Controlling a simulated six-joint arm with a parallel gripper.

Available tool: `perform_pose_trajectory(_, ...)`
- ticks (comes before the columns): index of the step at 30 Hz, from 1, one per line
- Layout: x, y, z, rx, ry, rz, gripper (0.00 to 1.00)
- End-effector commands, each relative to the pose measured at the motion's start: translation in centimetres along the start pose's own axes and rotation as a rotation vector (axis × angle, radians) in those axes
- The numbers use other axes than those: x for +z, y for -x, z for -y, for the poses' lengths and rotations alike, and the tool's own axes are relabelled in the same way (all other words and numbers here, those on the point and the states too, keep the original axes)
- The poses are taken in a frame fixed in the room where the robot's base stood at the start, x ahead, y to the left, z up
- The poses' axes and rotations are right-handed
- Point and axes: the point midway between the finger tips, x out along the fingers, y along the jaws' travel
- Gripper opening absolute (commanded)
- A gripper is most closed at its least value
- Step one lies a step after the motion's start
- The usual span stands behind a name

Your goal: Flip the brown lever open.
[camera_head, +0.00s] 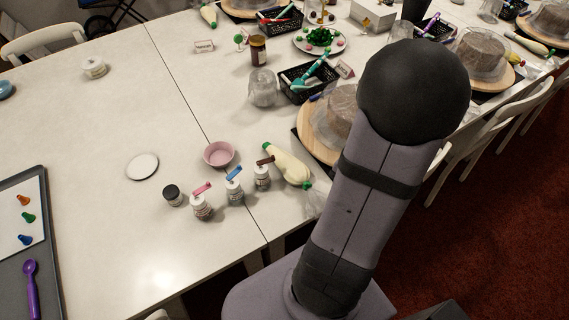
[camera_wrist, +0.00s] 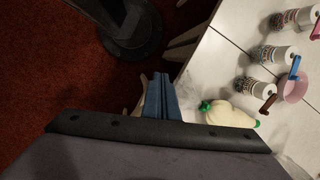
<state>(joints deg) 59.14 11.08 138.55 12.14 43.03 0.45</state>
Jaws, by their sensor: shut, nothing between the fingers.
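The brown lever (camera_head: 265,160) sits on top of a small white sprinkle jar (camera_head: 262,180), the right one of a row of three. It sticks out across the lid, tilted a little. In the wrist view the brown lever (camera_wrist: 268,103) shows at the right, on its jar (camera_wrist: 249,87). My gripper (camera_wrist: 161,80) shows there as blue fingers, shut and empty. It is left of the jar in that picture and apart from it, over the table's edge and the floor. My gripper is hidden behind my arm in the head view.
Beside it stand jars with a blue lever (camera_head: 233,172) and a pink lever (camera_head: 201,188). A black-capped jar (camera_head: 172,195), a pink bowl (camera_head: 219,154) and a cream piping bag (camera_head: 288,165) with green ends are close by. The table (camera_head: 120,230) left of the jars is mostly clear.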

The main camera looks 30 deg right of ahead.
Motion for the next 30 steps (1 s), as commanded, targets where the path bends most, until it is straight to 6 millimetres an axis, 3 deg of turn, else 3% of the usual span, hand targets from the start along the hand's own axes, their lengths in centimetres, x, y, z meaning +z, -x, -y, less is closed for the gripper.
perform_pose_trajectory(3, -1.7, -1.2, -0.2, -0.095, -0.205, 0.024, 0.0)
perform_pose_trajectory(8, -3.6, -0.6, 1.7, -0.23, -0.449, 0.064, 0.0)
perform_pose_trajectory(18, -7.2, 4.9, 9.8, -0.546, -0.95, 0.235, 0.0)
perform_pose_trajectory(22, -6.8, 6.0, 11.4, -0.59, -1.118, 0.348, 0.0)
perform_pose_trajectory(30, -6.4, 6.0, 11.5, -0.571, -1.217, 0.398, 0.0)
